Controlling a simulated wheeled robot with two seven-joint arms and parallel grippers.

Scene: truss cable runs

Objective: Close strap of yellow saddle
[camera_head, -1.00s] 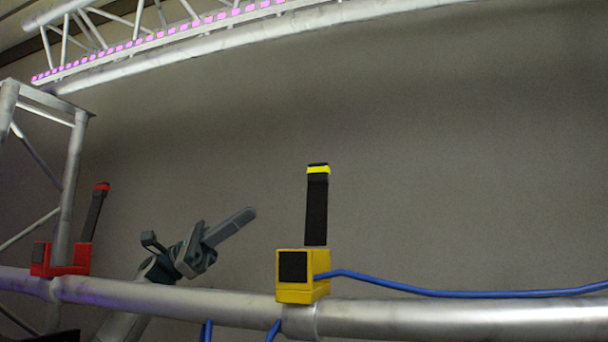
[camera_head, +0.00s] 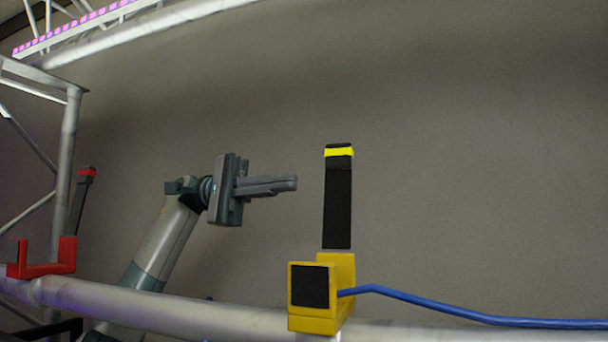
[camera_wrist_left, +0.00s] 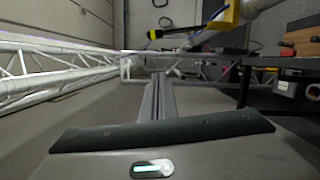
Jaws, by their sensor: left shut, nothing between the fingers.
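The yellow saddle (camera_head: 343,272) sits on the horizontal truss tube, with a black pad on its front face. Its black strap (camera_head: 337,205) stands upright from the saddle, open, with a yellow band near the top. My left gripper (camera_head: 296,183) is shut and empty, pointing right, a little left of the strap and apart from it. In the left wrist view the gripper fingers (camera_wrist_left: 157,78) are together, and the strap (camera_wrist_left: 175,33) and yellow saddle (camera_wrist_left: 228,18) show beyond them near the top. My right gripper is not in view.
A blue cable (camera_head: 430,303) runs from the saddle to the right. A red saddle (camera_head: 48,268) with its strap (camera_head: 80,205) standing open is on the tube (camera_head: 180,312) at the left. A lit truss (camera_head: 90,25) crosses the upper left. The space right of the strap is clear.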

